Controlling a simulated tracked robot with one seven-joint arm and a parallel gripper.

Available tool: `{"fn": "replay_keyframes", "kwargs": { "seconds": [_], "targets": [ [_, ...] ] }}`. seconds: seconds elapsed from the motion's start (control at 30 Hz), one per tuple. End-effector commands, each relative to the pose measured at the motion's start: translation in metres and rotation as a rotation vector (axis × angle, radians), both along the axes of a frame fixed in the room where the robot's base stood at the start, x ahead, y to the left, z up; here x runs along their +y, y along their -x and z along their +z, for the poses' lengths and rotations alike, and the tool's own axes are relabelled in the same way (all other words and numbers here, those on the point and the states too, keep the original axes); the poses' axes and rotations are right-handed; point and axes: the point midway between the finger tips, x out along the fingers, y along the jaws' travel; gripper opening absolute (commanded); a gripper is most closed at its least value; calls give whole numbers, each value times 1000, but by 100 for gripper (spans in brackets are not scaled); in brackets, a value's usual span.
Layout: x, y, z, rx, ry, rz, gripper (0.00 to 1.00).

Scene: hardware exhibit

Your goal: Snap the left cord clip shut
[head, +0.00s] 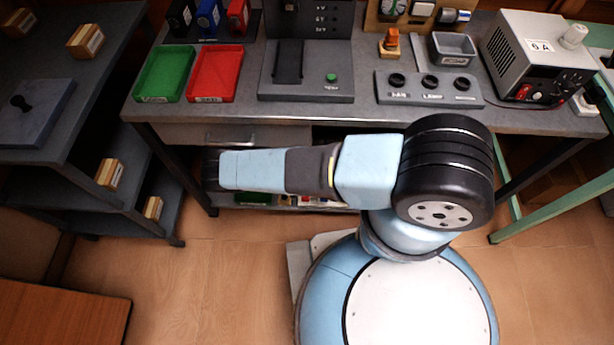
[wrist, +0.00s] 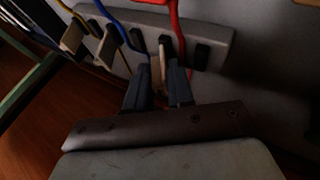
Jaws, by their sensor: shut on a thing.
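A pale grey cord-clip block (wrist: 222,40) shows across the top of the wrist view, tilted, with tan levers and dark catches. The rightmost tan lever (wrist: 163,48) is beside the red cord (wrist: 174,22). The middle tan lever (wrist: 107,46) is near the blue cord (wrist: 119,28), and the leftmost tan lever (wrist: 72,38) is near the yellow cord (wrist: 77,14). My gripper (wrist: 163,76) is shut on the rightmost tan lever, whose lower end is between the fingers. How far this clip is closed cannot be told. The head view does not show the block or my fingers.
The workbench (head: 365,120) carries a green tray (head: 165,75), a red tray (head: 216,75), a test stand (head: 305,85) and a power supply (head: 535,60). A grey shelf unit (head: 85,120) stands left. Wooden floor (head: 215,270) is open in front.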

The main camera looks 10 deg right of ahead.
Motion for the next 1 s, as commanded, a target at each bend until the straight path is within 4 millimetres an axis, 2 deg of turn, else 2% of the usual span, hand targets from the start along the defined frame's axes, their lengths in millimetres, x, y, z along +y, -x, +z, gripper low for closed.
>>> {"fn": "replay_keyframes", "kwargs": {
  "seconds": [0.03,0.4,0.83,0.87,1.0],
  "targets": [
    [-2,6,-4,10,16,-3,0],
    [2,4,-5,27,156,-1,0],
    [3,3,-4,27,179,0,0],
    [3,3,-4,27,179,0,25],
    [4,1,-4,25,178,2,38]
  ]
}}
